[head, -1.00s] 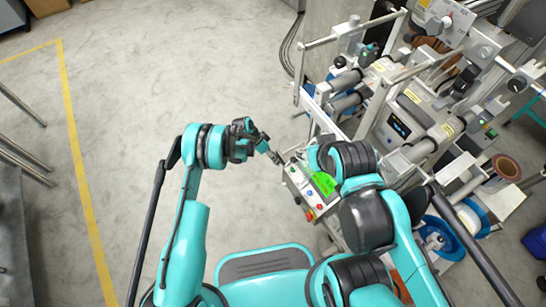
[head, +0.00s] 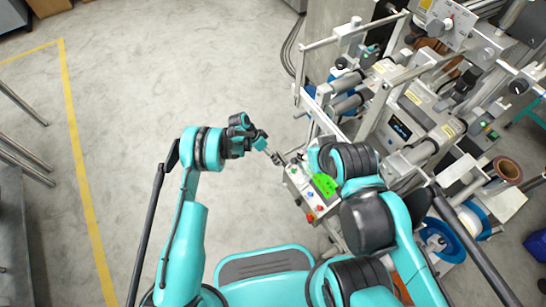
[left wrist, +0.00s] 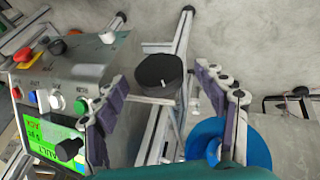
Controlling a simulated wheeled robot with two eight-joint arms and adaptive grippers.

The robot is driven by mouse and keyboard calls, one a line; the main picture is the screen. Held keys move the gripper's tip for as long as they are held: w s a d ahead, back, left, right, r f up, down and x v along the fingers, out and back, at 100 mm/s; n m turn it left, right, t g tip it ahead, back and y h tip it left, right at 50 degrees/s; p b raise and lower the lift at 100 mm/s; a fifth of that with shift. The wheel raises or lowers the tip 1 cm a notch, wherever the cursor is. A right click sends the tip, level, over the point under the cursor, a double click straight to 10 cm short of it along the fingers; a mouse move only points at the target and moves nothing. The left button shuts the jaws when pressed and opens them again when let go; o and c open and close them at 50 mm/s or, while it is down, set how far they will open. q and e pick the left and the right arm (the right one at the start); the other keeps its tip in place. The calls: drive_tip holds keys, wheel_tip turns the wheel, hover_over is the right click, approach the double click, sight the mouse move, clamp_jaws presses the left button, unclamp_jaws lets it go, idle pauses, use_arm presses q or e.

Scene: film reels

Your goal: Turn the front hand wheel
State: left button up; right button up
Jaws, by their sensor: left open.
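A dark round hand wheel or knob (left wrist: 160,76), with a small grey lever beside its top, sits in the middle of the left wrist view. My left gripper (left wrist: 164,84) is open, with one finger on each side of this dark part. I cannot tell whether either finger touches it. In the head view my left gripper (head: 274,154) is beside the machine's control box (head: 300,187), at its left. The wheel itself is not clear in the head view. My right arm covers part of the box, and its gripper is not visible.
The control box in the left wrist view (left wrist: 78,68) carries several buttons, a red stop button (left wrist: 23,55), a black knob and a green display (left wrist: 42,132). The machine's rollers and reels fill the right of the head view. Open floor (head: 150,80) lies to the left.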

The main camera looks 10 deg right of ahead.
use_arm(q)
drive_tip(key=v, duration=1.1)
drive_tip(key=shift+a+r, duration=0.1)
